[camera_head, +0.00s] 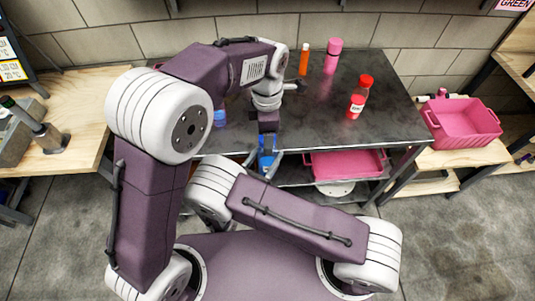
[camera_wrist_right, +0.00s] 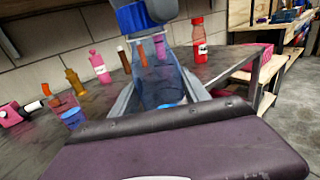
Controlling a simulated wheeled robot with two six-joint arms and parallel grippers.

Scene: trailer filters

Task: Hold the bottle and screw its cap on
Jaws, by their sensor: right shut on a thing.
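A see-through blue bottle (camera_wrist_right: 158,80) stands upright between the fingers of my right gripper (camera_wrist_right: 160,95), which is shut on its body. In the head view the bottle (camera_head: 266,161) is just in front of the dark table's near edge. A blue cap (camera_wrist_right: 136,16) is at the bottle's top in the right wrist view, partly hidden by a grey finger. My left gripper (camera_head: 268,122) points down directly above the bottle, at the cap. I cannot tell whether its fingers grip the cap, or whether the cap is seated on the neck.
The dark table (camera_head: 330,120) carries a red-capped bottle (camera_head: 359,97), a pink bottle (camera_head: 332,56) and an orange bottle (camera_head: 304,60). A pink bin (camera_head: 462,122) stands on the right bench. Another pink bin (camera_head: 345,163) sits below the tabletop.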

